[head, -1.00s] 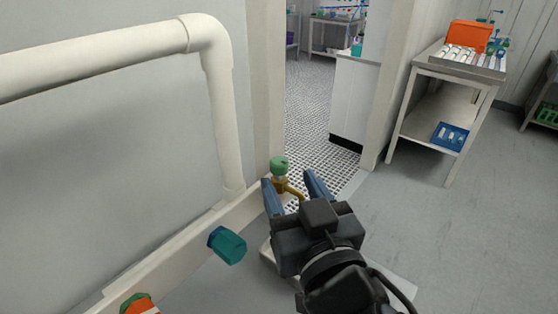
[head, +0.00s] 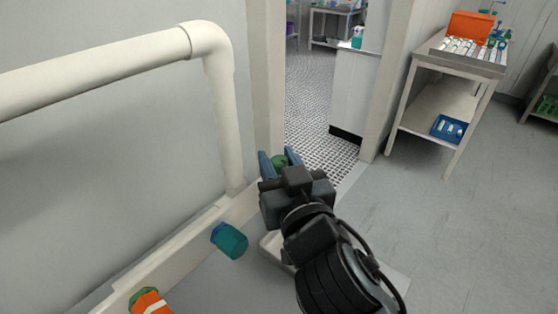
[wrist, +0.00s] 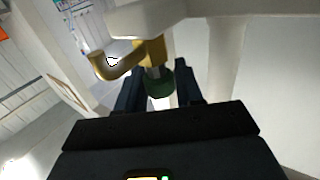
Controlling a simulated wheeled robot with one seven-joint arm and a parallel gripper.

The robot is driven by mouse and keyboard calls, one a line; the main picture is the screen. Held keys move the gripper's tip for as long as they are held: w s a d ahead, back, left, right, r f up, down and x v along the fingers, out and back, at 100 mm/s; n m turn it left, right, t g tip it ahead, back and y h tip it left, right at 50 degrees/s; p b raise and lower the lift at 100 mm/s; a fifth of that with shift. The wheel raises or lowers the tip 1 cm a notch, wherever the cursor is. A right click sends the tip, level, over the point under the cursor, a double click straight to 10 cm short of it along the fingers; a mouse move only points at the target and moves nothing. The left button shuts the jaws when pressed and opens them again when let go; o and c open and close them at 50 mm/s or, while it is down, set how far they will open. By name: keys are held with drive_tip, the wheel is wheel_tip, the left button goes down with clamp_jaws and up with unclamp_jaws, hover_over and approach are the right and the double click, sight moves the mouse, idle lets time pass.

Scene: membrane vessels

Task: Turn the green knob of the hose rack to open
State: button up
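The green knob (head: 279,163) sits on the brass valve at the far end of the pale wall rail, by the doorway. In the wrist view the knob (wrist: 158,84) lies between the two dark blue fingers, below the brass valve body (wrist: 150,54) and its curved spout. My gripper body hides the valve's lower part in the head view.
A teal cap-like fitting (head: 229,240) and an orange-and-green fitting (head: 149,302) sit along the rail (head: 180,258). A thick white pipe (head: 218,110) bends down beside the valve. A trolley (head: 455,68) stands right; the floor before it is clear.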

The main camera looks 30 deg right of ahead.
drive_tip(key=c, duration=0.5)
